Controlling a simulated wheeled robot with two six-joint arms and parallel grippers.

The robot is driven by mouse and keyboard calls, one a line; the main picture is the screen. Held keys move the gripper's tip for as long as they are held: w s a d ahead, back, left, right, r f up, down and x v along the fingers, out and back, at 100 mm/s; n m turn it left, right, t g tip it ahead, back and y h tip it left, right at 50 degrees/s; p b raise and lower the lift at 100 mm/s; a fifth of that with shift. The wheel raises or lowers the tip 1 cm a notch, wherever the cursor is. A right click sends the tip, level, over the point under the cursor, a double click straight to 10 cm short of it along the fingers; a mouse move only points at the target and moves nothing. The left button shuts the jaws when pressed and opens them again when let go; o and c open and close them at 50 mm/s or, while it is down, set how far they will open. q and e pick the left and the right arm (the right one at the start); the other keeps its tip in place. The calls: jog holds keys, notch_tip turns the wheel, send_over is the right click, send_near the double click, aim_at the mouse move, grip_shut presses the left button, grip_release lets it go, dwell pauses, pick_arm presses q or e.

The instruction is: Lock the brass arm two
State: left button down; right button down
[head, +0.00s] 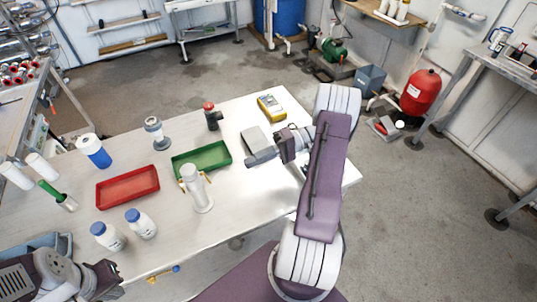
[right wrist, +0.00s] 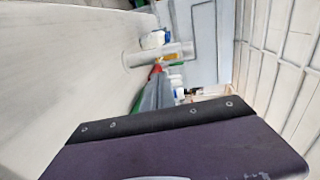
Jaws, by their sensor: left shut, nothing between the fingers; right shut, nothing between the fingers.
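The white upright reactor (head: 200,192) stands on the table just in front of the green tray. Small brass-coloured arms (head: 183,184) stick out near its top; which one is arm two, and whether any is locked, I cannot tell. My right gripper (head: 250,161) is shut and empty above the table, to the right of the reactor and apart from it. In the right wrist view a white cylinder (right wrist: 172,53), probably the reactor, lies sideways beyond the grey fingers. My left gripper (head: 104,284) shows only partly at the bottom left, shut and far from the reactor.
The green tray (head: 176,167) and red tray (head: 100,198) lie behind and left of the reactor. Two blue-capped bottles (head: 147,229) stand front left. A red-topped fitting (head: 212,121) and yellow meter (head: 267,108) are at the back. The table's front right is clear.

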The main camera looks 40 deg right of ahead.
pick_arm(q)
jog(key=shift+w+a+f, duration=0.15)
jog(key=shift+a+f, duration=0.3)
jog(key=shift+a, duration=0.05)
pick_arm(e)
jog(key=v, duration=0.3)
jog(key=shift+r, duration=0.3)
pick_arm(q)
jog(key=shift+d, duration=0.1)
pick_arm(e)
jog(key=shift+d, duration=0.1)
